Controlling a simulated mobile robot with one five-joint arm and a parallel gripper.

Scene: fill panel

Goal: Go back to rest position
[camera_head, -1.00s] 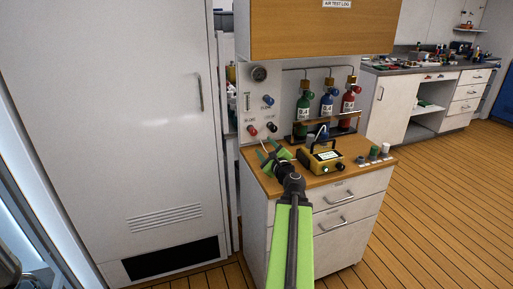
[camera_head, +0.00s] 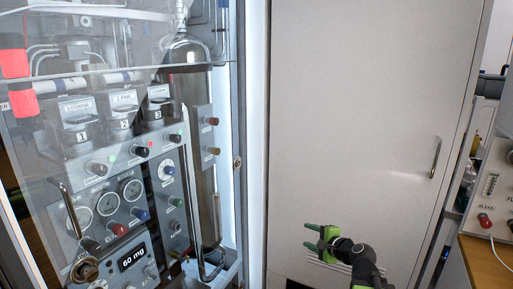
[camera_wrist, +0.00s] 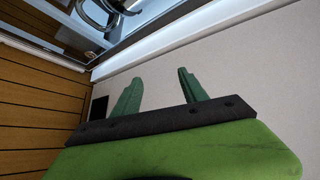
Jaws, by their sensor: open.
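My gripper (camera_head: 318,240) is in the lower right of the head view, in front of the large pale cabinet door (camera_head: 360,110). Its green fingers point left and stand apart with nothing between them. No held object is visible.
A glass-fronted cabinet (camera_head: 240,163) with gauges, knobs and a metal cylinder (camera_head: 195,110) fills the left. A door handle (camera_head: 435,158) is at the right. A wooden counter (camera_head: 485,262) with a valve panel (camera_head: 495,190) stands at the far right. Plank floor (camera_wrist: 35,110) is at the wrist view's left.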

